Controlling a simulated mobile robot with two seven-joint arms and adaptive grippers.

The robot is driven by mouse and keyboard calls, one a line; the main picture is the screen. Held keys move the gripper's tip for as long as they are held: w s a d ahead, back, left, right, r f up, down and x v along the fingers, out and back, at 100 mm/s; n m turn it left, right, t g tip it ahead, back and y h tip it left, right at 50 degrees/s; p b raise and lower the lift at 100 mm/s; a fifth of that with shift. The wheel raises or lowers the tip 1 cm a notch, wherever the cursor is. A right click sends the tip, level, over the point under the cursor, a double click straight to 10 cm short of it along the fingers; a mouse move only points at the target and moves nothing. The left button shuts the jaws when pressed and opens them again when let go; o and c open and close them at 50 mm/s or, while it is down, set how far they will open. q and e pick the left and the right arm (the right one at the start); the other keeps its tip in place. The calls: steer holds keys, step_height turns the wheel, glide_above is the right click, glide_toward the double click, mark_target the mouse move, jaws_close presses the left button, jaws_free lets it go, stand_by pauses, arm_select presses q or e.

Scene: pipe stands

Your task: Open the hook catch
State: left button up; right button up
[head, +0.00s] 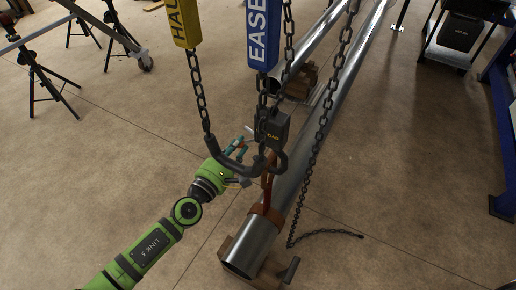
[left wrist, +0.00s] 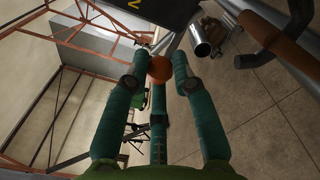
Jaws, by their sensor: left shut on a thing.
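The dark hook (head: 281,162) hangs below a black block (head: 273,131) with yellow lettering in the head view, above the near end of a steel pipe (head: 252,243). My left gripper (head: 242,149) is just left of the block, its teal fingers partly behind the chain. In the left wrist view its fingers (left wrist: 160,78) close around an orange-brown round knob (left wrist: 160,67), just below the block (left wrist: 165,11). I cannot see how the knob joins the catch, and the catch itself is not clear. My right gripper is not in view.
A brown strap (head: 268,214) wraps the pipe. A loose chain (head: 325,232) lies on the floor. Black tripod stands (head: 40,78) are at left; the floor between is clear.

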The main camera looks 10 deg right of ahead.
arm_select(q)
steer(key=shift+s+d+r+m+p, duration=0.15)
steer(key=shift+r+m+p, duration=0.35)
steer(key=shift+m, duration=0.5)
steer(key=o, duration=1.9)
steer(key=v, duration=0.9)
